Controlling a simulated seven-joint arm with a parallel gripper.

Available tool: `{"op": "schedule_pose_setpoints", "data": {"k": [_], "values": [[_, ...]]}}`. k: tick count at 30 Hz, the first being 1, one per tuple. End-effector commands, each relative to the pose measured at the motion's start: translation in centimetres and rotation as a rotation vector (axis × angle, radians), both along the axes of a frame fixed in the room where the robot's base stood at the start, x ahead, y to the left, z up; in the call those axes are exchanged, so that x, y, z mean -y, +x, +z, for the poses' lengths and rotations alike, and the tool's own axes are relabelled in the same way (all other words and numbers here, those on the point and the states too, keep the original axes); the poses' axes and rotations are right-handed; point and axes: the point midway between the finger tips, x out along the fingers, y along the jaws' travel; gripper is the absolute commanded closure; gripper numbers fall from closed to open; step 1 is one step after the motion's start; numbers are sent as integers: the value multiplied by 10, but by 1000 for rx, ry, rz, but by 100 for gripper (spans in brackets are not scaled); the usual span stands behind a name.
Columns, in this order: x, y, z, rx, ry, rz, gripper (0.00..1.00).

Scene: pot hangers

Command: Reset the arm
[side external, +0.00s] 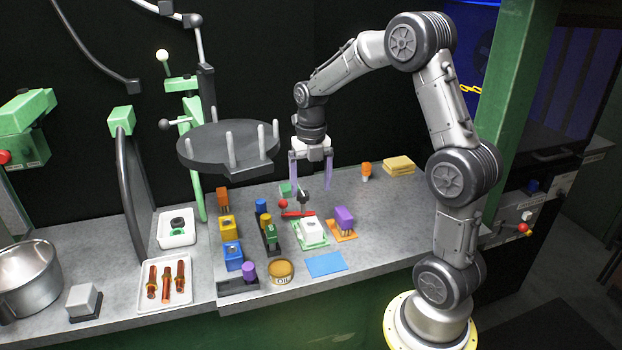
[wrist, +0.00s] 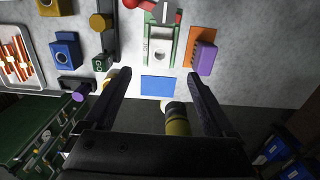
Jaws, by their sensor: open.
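My gripper (side external: 309,170) hangs from the arm above the counter, pointing down, its two fingers apart with nothing between them. In the wrist view my gripper (wrist: 160,108) also shows open, with its dark fingers spread on both sides. Below it on the counter is a green-framed fixture (side external: 311,233) with a white block on it. A purple block (side external: 344,217) on an orange base is to its right, and a flat blue plate (side external: 326,264) lies in front. The fingers look clear of all these things.
Yellow and blue blocks (side external: 232,255) and an oil tin (side external: 281,271) stand left of the fixture. A white tray (side external: 183,297) holds orange-brown pieces. A round dark rack with pegs (side external: 220,150) stands close left of my gripper. A metal pot (side external: 28,278) is at far left.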

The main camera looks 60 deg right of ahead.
Motion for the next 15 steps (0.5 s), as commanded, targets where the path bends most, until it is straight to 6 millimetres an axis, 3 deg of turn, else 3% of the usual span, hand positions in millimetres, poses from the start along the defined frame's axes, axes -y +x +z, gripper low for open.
{"op": "schedule_pose_setpoints", "data": {"k": [8, 15], "values": [[-8, -3, 22, 16, -7, -63, 10], [-50, -22, 58, 101, -15, -445, 10]]}}
